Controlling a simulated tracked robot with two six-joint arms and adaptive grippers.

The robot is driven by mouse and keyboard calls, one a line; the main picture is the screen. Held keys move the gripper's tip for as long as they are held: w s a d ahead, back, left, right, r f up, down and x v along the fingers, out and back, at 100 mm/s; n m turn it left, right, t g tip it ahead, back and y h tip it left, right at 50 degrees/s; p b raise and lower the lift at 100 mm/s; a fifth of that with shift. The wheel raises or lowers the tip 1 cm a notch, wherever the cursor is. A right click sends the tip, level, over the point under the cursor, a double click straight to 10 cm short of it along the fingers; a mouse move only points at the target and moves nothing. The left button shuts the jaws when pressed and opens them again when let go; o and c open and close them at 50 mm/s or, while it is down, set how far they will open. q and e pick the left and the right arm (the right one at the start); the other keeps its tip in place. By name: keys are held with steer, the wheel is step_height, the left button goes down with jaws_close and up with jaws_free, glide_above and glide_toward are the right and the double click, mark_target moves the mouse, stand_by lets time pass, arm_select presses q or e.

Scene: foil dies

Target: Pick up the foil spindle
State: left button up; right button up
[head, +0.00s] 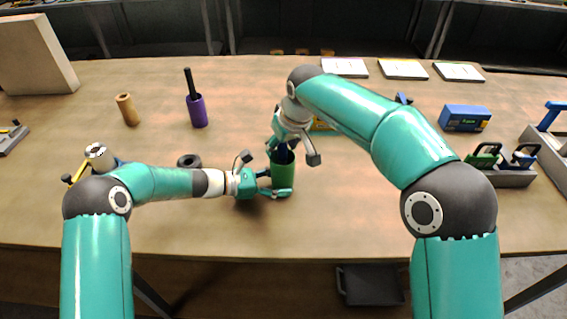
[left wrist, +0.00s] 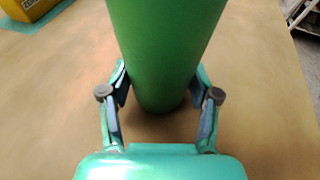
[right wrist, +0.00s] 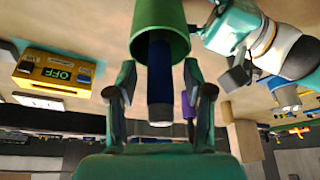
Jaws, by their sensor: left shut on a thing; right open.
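A green cylinder (head: 283,172) stands on the table in the middle of the head view. My left gripper (head: 275,183) is shut on it from the left, low down; the left wrist view shows the green wall (left wrist: 165,50) between its fingers. A dark blue rod, likely the foil spindle (right wrist: 160,80), sticks out of the green cylinder's open end. My right gripper (right wrist: 160,92) is open, with a finger on each side of the rod and visible gaps. In the head view my right gripper (head: 285,150) is over the cylinder and partly hides the rod.
A purple cylinder (head: 198,112) with a black rod stands at the back left, near a tan cylinder (head: 127,110). A dark ring (head: 189,160) lies behind my left arm. A yellow device (right wrist: 52,72) sits near the green cylinder. A blue box (head: 465,118) is at the right.

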jaws_close()
steer(key=shift+r, duration=0.1)
stand_by(0.4)
step_height(320, 180, up, 10)
steer(key=shift+f, duration=0.1)
stand_by(0.5)
arm_select(q)
steer(key=o, duration=0.9)
steer(key=shift+o, duration=0.2)
